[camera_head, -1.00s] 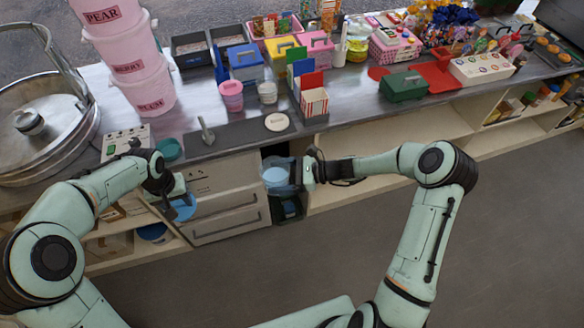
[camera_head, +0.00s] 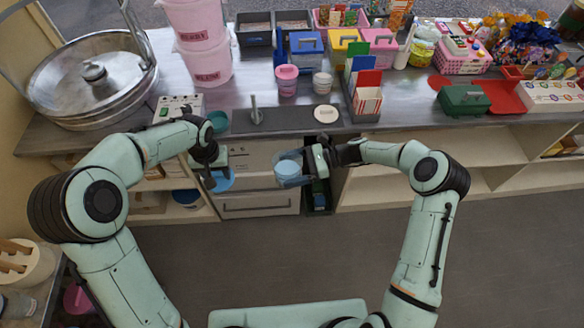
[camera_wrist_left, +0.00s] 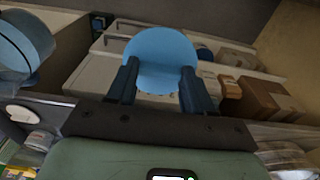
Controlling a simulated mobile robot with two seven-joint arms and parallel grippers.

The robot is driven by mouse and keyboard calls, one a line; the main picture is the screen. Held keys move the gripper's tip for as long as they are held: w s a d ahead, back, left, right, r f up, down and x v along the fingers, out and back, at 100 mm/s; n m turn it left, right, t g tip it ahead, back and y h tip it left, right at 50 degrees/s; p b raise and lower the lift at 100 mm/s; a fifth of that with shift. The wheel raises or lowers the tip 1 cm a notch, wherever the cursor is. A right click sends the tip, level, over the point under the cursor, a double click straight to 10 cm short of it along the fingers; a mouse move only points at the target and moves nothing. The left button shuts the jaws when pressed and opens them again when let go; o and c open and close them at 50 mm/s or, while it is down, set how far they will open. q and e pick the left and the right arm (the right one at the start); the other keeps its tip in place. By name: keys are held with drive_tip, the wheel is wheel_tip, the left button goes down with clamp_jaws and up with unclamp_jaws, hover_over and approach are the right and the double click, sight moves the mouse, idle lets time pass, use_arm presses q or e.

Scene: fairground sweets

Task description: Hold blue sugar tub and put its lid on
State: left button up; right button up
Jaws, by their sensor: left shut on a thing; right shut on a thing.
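The blue sugar tub (camera_head: 288,171) is a clear round tub with blue inside, held in front of the counter's drawers. My right gripper (camera_head: 311,161) is shut on its right side. The blue round lid (camera_head: 222,181) is apart from the tub, to its left and slightly lower in the head view. My left gripper (camera_head: 212,168) is shut on the lid. In the left wrist view the lid (camera_wrist_left: 160,57) lies between the two dark fingers (camera_wrist_left: 157,82), its face towards the camera. The tub (camera_wrist_left: 28,35) shows there at the upper left.
Drawers (camera_head: 258,203) and open shelves are below. The floor (camera_head: 270,260) in front is clear.

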idle(0.5)
use_arm(q)
drive_tip(key=w+d+r, duration=0.1)
drive_tip(key=d+r, duration=0.5)
drive_tip(key=d, duration=0.4)
drive_tip(key=w+d+r, duration=0.1)
drive_tip(key=d+r, duration=0.5)
drive_tip(key=d, duration=0.4)
drive_tip(key=shift+g, duration=0.4)
drive_tip(key=shift+s+f, duration=0.15)
drive_tip(key=shift+f, duration=3)
drive_tip(key=shift+f, duration=0.15)
drive_tip(key=o, duration=1.5)
drive_tip(key=shift+c, duration=0.2)
wheel_tip(320, 180, up, 6)
